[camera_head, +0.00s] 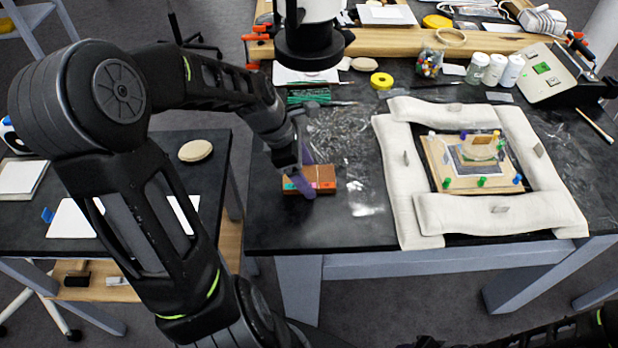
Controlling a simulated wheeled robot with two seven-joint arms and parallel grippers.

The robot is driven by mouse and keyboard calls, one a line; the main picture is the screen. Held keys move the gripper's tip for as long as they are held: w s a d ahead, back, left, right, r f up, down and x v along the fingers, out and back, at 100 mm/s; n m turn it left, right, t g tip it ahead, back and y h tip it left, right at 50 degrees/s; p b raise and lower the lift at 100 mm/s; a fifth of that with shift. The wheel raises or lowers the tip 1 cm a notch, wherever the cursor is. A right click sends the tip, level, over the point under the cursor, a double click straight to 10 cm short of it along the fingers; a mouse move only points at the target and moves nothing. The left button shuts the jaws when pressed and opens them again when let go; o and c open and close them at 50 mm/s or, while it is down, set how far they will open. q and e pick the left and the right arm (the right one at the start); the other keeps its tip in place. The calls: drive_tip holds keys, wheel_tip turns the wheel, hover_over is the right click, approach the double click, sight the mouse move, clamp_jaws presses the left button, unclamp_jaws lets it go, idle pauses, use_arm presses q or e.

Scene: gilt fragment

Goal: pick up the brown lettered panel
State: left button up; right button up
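A small brown block (322,174) lies on the black tabletop left of centre, with small coloured marks on its front side. A smaller brown piece (483,139) sits on the pinned board at the right. I cannot read lettering on either, so which one is the lettered panel is unclear. My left gripper (303,183) points down at the brown block, its purplish fingers overlapping the block's left part. Whether they touch or grip it is hidden by the angle. My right arm shows only along the bottom right edge; its gripper is not clearly in view.
Pale padded cushions (400,190) surround the pinned board (437,165). Crumpled clear film (345,135) lies behind the block. Yellow tape (381,81), white-capped jars (493,70) and a bead jar (429,63) stand at the back. The tabletop front is clear.

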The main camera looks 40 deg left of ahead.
sight(315, 176)
use_arm(q)
drive_tip(key=c, duration=1.1)
drive_tip(key=shift+r, duration=0.15)
drive_tip(key=shift+r, duration=0.5)
wheel_tip(315, 176, up, 2)
drive_tip(key=shift+w+r, duration=0.1)
drive_tip(key=s+a+b, duration=0.1)
drive_tip(key=s+a, duration=0.2)
drive_tip(key=a, duration=0.1)
drive_tip(key=s+a, duration=0.4)
drive_tip(key=a, duration=0.1)
drive_tip(key=s+a+b, duration=0.1)
drive_tip(key=s+a, duration=0.3)
drive_tip(key=a, duration=0.1)
drive_tip(key=shift+s+a+b, duration=0.1)
drive_tip(key=shift+a+b, duration=0.05)
drive_tip(key=shift+b, duration=0.2)
